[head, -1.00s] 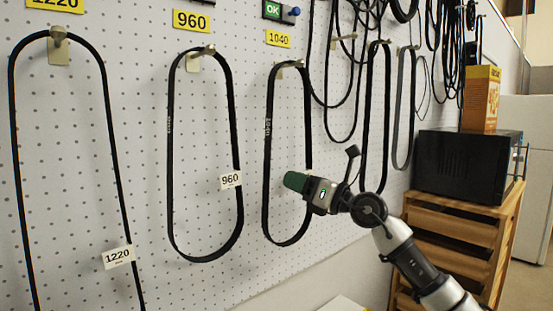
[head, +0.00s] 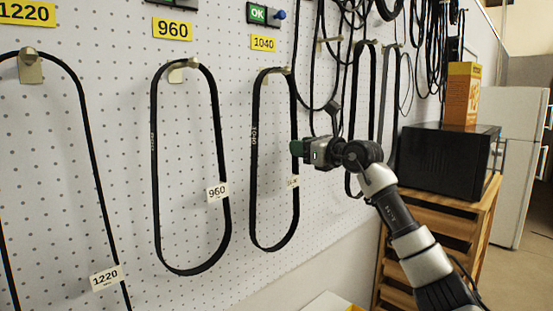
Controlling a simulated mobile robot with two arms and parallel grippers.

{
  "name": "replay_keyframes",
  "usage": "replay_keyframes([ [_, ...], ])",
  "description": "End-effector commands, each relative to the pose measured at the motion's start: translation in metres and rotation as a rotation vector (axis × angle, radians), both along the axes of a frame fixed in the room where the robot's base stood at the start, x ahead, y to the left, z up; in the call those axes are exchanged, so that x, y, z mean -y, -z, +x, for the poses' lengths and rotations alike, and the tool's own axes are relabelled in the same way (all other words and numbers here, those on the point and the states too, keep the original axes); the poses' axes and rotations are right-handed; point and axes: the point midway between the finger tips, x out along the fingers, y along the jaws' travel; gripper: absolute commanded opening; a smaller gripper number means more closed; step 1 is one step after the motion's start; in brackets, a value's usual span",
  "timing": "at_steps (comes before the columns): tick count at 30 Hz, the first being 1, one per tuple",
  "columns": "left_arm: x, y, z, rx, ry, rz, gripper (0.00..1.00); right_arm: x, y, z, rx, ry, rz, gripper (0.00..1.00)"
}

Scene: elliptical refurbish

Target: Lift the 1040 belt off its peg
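The 1040 belt (head: 253,170) is a black loop hanging from its peg (head: 275,71) under the yellow 1040 label (head: 264,43). A small white tag (head: 293,181) is on its right strand. My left gripper is out of view.
The 960 belt (head: 156,170) and the 1220 belt (head: 88,150) hang to the left. More black belts (head: 366,100) hang on the right. A black microwave (head: 440,160) with a yellow box (head: 462,95) on top stands on a wooden rack (head: 435,220).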

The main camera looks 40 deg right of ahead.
Motion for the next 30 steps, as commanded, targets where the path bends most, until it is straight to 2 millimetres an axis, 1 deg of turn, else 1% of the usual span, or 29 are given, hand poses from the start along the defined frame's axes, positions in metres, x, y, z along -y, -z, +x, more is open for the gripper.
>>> replay_keyframes([
  [1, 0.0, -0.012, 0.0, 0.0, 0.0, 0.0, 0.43, -0.002, -0.007, 0.008, -0.001, -0.003, 0.005, 0.35],
  [6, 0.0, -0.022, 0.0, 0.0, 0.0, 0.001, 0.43, -0.003, -0.004, 0.027, 0.001, -0.001, 0.003, 0.35],
  [9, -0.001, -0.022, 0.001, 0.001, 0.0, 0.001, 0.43, -0.004, -0.002, 0.03, 0.0, -0.001, 0.001, 0.35],
  [14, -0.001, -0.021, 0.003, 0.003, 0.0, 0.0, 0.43, -0.003, -0.001, 0.03, 0.001, 0.0, 0.001, 0.35],
  [15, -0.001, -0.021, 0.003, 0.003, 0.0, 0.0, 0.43, -0.003, -0.001, 0.03, 0.001, 0.0, 0.001, 0.34],
  [17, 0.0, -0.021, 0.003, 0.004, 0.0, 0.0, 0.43, -0.003, -0.001, 0.03, 0.001, 0.0, 0.001, 0.24],
  [21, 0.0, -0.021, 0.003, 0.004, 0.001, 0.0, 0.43, -0.003, -0.001, 0.03, 0.001, -0.001, 0.001, 0.03],
  [22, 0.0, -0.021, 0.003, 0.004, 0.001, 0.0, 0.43, -0.003, -0.001, 0.03, 0.001, 0.0, 0.001, 0.0],
  [30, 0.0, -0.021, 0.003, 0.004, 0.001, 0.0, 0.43, -0.003, -0.001, 0.03, 0.001, 0.0, 0.001, 0.0],
])
